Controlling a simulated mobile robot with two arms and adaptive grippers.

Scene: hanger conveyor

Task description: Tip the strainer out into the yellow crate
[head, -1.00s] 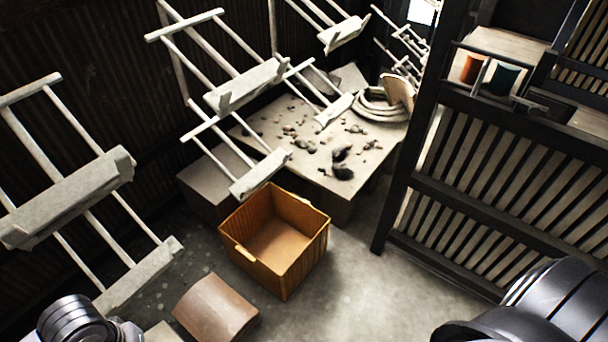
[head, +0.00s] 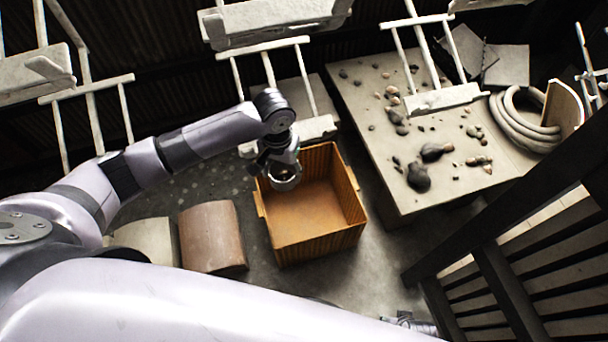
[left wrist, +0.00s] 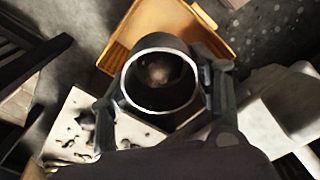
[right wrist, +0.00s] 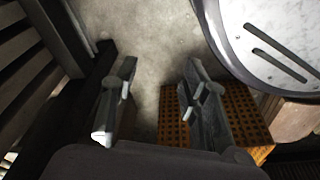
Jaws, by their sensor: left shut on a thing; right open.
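The yellow crate (head: 345,240) stands open on the floor, and its visible inside looks empty. My left gripper (head: 277,164) is shut on the strainer (head: 285,184), a small dark cup with a pale rim, over the crate's left back corner. In the left wrist view the strainer (left wrist: 160,106) sits between the fingers, its round mouth facing the camera. A dim brownish lump shows inside it. The crate (left wrist: 150,28) lies beyond. My right gripper (right wrist: 158,95) is open and empty, with an orange perforated wall, probably the crate's, behind its right finger.
A low table (head: 375,150) with scattered stones and a coiled hose (head: 520,118) stands right of the crate. Pale hanging racks (head: 445,98) come down close behind it. A brown curved block (head: 212,237) lies left of the crate. A slatted dark frame (head: 505,285) stands at lower right.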

